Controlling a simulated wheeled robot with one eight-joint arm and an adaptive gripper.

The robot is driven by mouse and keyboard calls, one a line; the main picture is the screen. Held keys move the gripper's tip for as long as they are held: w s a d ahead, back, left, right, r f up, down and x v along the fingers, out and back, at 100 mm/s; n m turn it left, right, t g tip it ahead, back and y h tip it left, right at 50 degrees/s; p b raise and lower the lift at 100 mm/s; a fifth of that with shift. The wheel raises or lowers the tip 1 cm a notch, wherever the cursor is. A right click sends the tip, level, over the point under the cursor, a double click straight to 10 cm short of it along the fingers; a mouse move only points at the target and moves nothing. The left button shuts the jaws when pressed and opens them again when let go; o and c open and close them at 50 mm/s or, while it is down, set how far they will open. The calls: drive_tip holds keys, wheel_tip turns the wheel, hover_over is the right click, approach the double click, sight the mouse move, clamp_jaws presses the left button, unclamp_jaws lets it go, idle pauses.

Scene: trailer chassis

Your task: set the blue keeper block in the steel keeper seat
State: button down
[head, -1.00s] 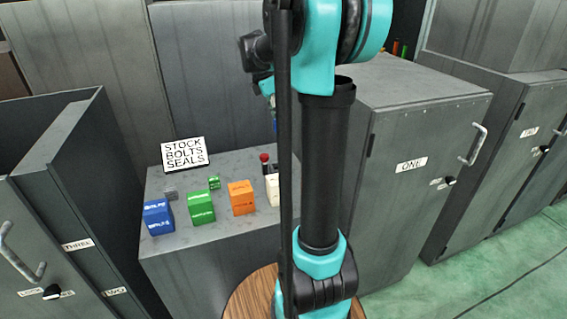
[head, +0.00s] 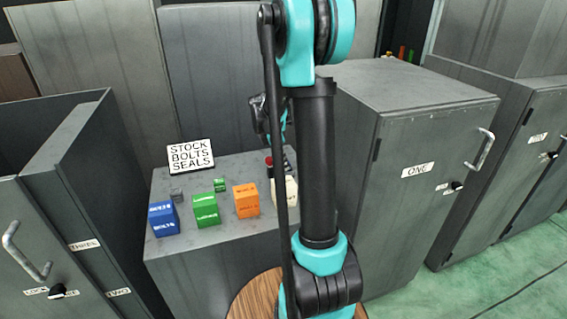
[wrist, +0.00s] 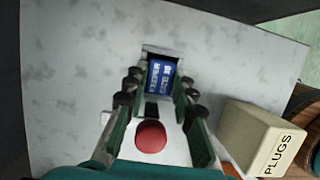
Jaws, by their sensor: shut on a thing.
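The blue keeper block (wrist: 160,78) with white lettering shows in the wrist view between the fingertips of my gripper (wrist: 158,84). My gripper is shut on it. The steel keeper seat (wrist: 161,49) shows as a metal-rimmed opening around the far end of the block. I cannot tell how deep the block sits in it.
A red knob (wrist: 150,137) stands close by, with the cream PLUGS block (wrist: 262,138) to its right. On the bench (head: 200,246) stand blue (head: 163,219), green (head: 206,211) and orange (head: 246,201) blocks, two small blocks and a sign (head: 191,156). Cabinet ONE (head: 420,130) is at right.

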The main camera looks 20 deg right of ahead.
drive_tip(key=shift+s+f, duration=0.1)
drive_tip(key=shift+f, duration=0.3)
drive_tip(key=c, duration=1.3)
unclamp_jaws()
drive_tip(key=shift+f, duration=0.1)
drive_tip(key=shift+o, duration=0.2)
drive_tip(key=v, duration=1.2)
drive_tip(key=shift+r, duration=0.4)
